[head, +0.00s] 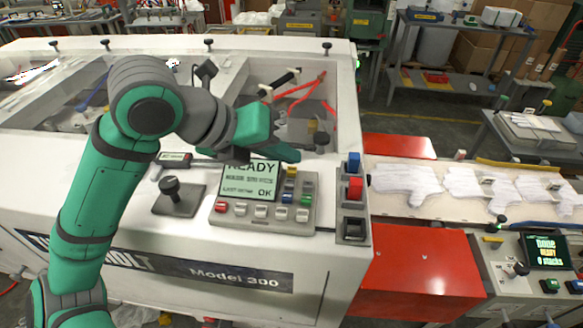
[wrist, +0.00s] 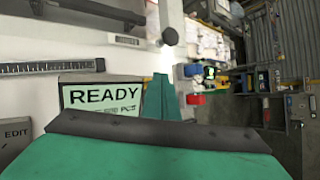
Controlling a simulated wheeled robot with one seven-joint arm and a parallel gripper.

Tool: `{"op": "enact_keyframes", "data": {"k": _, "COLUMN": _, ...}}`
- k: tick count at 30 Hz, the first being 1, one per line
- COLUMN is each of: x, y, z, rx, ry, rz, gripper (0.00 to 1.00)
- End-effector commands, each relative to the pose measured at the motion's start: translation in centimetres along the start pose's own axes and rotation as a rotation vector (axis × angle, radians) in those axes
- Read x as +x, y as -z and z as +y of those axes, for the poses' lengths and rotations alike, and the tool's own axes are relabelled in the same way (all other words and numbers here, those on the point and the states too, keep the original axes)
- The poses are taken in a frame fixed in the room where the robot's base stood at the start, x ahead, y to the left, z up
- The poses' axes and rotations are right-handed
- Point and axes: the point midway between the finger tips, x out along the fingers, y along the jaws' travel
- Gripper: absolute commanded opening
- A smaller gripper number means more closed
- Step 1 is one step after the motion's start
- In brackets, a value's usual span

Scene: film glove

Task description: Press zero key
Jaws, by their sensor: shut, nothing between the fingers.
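The control panel (head: 229,217) lies on top of the white machine, with a lit screen (head: 247,182) reading READY and OK. Small keys line its lower edge, among them a red key (head: 221,206). More keys stand right of the screen, including a yellow key (head: 292,170) and a blue key (head: 287,198). I cannot read which key is zero. My gripper (head: 292,155) is shut and empty, above the panel's upper right part, and hides part of it. In the wrist view, the narrow gripper tip (wrist: 160,80) shows just right of the READY screen (wrist: 101,97).
A black knob (head: 170,187) stands left of the panel. A column of blue, red (head: 353,189) and black switches is at its right. White gloves (head: 405,180) lie on the conveyor farther right. Bare white surface lies in front of the panel.

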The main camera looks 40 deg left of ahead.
Motion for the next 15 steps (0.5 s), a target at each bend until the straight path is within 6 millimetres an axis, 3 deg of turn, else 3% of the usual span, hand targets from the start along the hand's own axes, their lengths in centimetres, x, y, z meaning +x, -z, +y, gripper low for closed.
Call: {"op": "enact_keyframes", "data": {"k": 15, "x": 0.64, "y": 0.35, "z": 0.48, "rx": -0.001, "ry": 0.0, "rz": -0.001, "gripper": 0.0}}
